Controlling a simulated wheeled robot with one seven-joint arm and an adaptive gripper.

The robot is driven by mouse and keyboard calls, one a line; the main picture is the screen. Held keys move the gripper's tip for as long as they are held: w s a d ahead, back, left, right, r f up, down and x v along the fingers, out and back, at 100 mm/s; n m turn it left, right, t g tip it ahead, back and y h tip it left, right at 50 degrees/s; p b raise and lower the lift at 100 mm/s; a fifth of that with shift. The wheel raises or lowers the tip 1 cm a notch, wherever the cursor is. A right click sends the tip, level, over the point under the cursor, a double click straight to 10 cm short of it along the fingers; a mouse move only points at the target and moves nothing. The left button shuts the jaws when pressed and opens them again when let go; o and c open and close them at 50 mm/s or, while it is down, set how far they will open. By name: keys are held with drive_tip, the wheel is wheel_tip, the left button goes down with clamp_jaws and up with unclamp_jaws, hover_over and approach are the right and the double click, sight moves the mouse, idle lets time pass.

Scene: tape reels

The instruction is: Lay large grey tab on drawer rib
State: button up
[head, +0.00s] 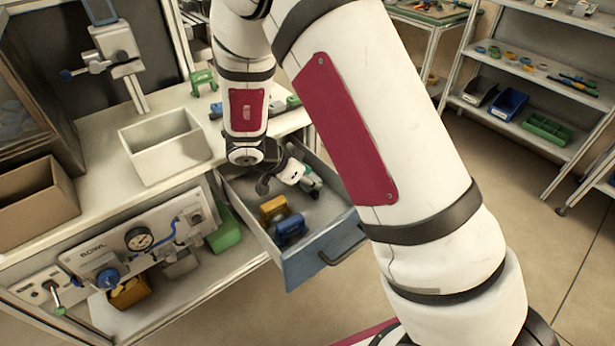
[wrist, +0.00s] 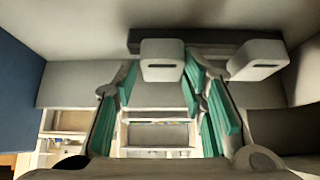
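My gripper (head: 290,172) is low inside the open drawer, near its back; my arm hides part of this area in the head view. In the wrist view its two pale fingertips (wrist: 210,66) stand apart, with teal-sided finger links below. Grey surfaces show between and behind them, and I cannot tell whether anything is gripped. A dark grey bar (wrist: 205,36) runs crosswise behind the fingertips; I cannot tell whether it is the tab or the rib. No separate large grey tab can be made out in the head view.
The drawer (head: 312,262) has a blue front with a dark handle. A yellow block (head: 273,208) and a blue block (head: 291,229) lie in its front part. A white open bin (head: 165,150) and a green piece (head: 203,80) stand on the bench.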

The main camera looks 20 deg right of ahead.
idle(0.3)
drive_tip(key=shift+r, duration=0.1)
drive_tip(key=p+v, duration=0.2)
drive_tip(key=v, duration=1.1)
drive_tip(key=w+a+r+n+t+y, duration=0.1)
drive_tip(key=w+r+n+t+y, duration=0.1)
drive_tip(key=w+r+t, duration=0.3)
drive_tip(key=w+r+n+t+y, duration=0.1)
drive_tip(key=w+r+t+y, duration=0.15)
drive_tip(key=r, duration=0.55)
drive_tip(key=s+a+r+n+y, duration=0.4)
drive_tip(key=r+n+y, duration=0.15)
drive_tip(key=r, duration=0.45)
drive_tip(key=s+d+n+g+y, duration=0.1)
drive_tip(key=s+n, duration=0.1)
drive_tip(key=s, duration=0.5)
drive_tip(key=s+d+n+g, duration=0.1)
drive_tip(key=s+n+g, duration=0.15)
drive_tip(key=s, duration=0.45)
drive_tip(key=s+d+f+g+h, duration=0.1)
drive_tip(key=s+d+f, duration=0.1)
drive_tip(key=s, duration=0.4)
drive_tip(key=s+d+f+n+g+h, duration=0.1)
drive_tip(key=s+d, duration=0.4)
drive_tip(key=s+d+f+g+h, duration=0.1)
drive_tip(key=s+d+f, duration=0.1)
drive_tip(key=s, duration=0.4)
drive_tip(key=shift+s+d+f+h, duration=0.4)
drive_tip(key=shift+d, duration=0.35)
